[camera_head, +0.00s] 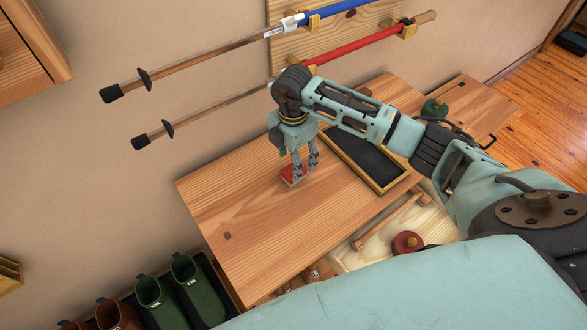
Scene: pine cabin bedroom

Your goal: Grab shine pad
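A small red pad with a pale edge (288,174), seemingly the shine pad, is at the wooden bench top (250,215). My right arm comes in from the right, and its gripper (304,169) points down at the pad. The two fingers are a little apart, with their tips at the pad's right part and partly covering it. I cannot tell whether they press on the pad or only stand around it, or whether the pad touches the wood. My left gripper is not in view.
A dark tray with a wooden rim (381,188) lies right of the gripper. Two long poles, one blue (340,9) and one red (350,47), hang on the wall behind. Green boots (197,290) stand below left. An open drawer holds a dark red round item (407,243).

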